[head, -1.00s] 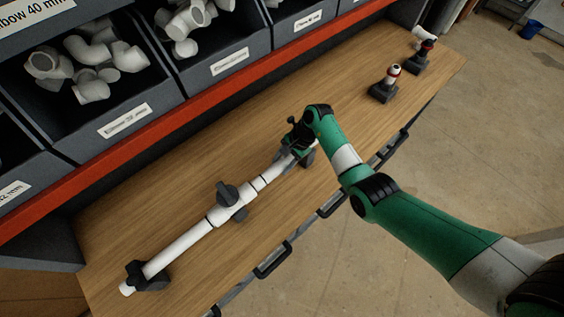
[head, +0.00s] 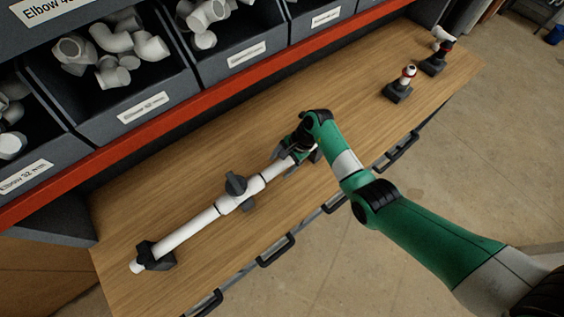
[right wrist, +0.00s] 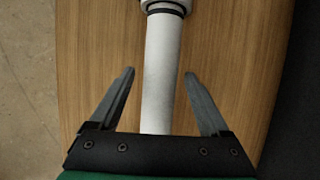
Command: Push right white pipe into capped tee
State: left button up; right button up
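The white capped tee (head: 236,198) sits mid-assembly on the bench, with a dark grey part at its middle. The right white pipe (head: 273,170) runs up and right from the tee's right end. In the right wrist view the pipe (right wrist: 158,100) lies lengthwise, its far end at a black ring and white socket at the top. My right gripper (head: 286,161) is open, its two fingers on either side of the pipe, with gaps visible in the wrist view (right wrist: 159,74). The pipe's near end is hidden by my gripper. My left gripper is out of view.
A long white pipe (head: 190,232) runs left from the tee to a dark holder (head: 157,256). Two dark stands (head: 398,92) (head: 433,65) with fittings are at the far right. Grey bins (head: 130,100) line the back behind a red rail. Bench between is clear.

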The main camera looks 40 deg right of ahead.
jog(key=shift+d+r, duration=0.15)
jog(key=shift+r, duration=0.25)
jog(key=p+v, duration=0.2)
jog(key=v, duration=0.9)
jog(key=shift+p, duration=0.35)
jog(key=shift+s+f, duration=0.1)
jog(key=shift+f, duration=0.05)
